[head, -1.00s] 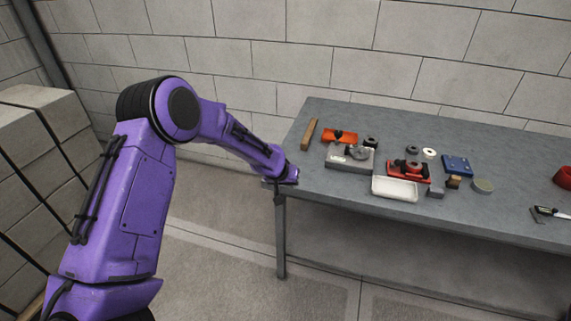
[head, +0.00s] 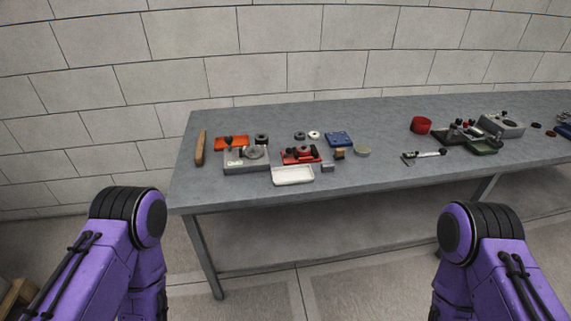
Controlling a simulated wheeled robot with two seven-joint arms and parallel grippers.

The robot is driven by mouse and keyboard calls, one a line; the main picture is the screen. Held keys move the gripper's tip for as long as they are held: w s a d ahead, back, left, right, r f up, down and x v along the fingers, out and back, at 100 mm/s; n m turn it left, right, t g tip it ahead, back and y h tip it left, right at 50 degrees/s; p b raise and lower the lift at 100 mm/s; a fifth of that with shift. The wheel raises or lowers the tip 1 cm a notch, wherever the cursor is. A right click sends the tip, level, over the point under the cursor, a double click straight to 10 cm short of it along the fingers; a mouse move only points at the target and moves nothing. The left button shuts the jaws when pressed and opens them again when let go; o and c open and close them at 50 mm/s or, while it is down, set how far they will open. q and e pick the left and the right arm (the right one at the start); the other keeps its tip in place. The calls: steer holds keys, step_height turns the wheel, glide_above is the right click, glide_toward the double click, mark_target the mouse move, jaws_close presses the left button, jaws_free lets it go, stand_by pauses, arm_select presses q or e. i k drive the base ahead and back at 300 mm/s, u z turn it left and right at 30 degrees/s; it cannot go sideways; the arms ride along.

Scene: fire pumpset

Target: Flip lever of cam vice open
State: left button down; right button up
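A red vice-like fixture (head: 300,155) with black parts on top sits on the left half of the grey table (head: 240,195). A grey block fixture (head: 246,158) with a round grey part on it stands just left of it. Farther right is another fixture with dark clamp parts (head: 455,135), beside a grey box-shaped unit (head: 499,125). At this size I cannot tell for certain which is the cam vice, or how its lever lies. Only parts of my purple arms show at the lower left and lower right. Both grippers are out of view.
A white tray (head: 293,176) lies near the table's front edge. Around it are an orange part (head: 231,143), a wooden bar (head: 200,148), a blue block (head: 339,139), a caliper-like tool (head: 424,155) and a red round container (head: 420,125). The table's front left is clear.

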mark_target(288, 151)
steer(key=k, duration=0.65)
steer(key=z, duration=0.45)
steer(key=i, duration=1.55)
steer(key=u, duration=0.35)
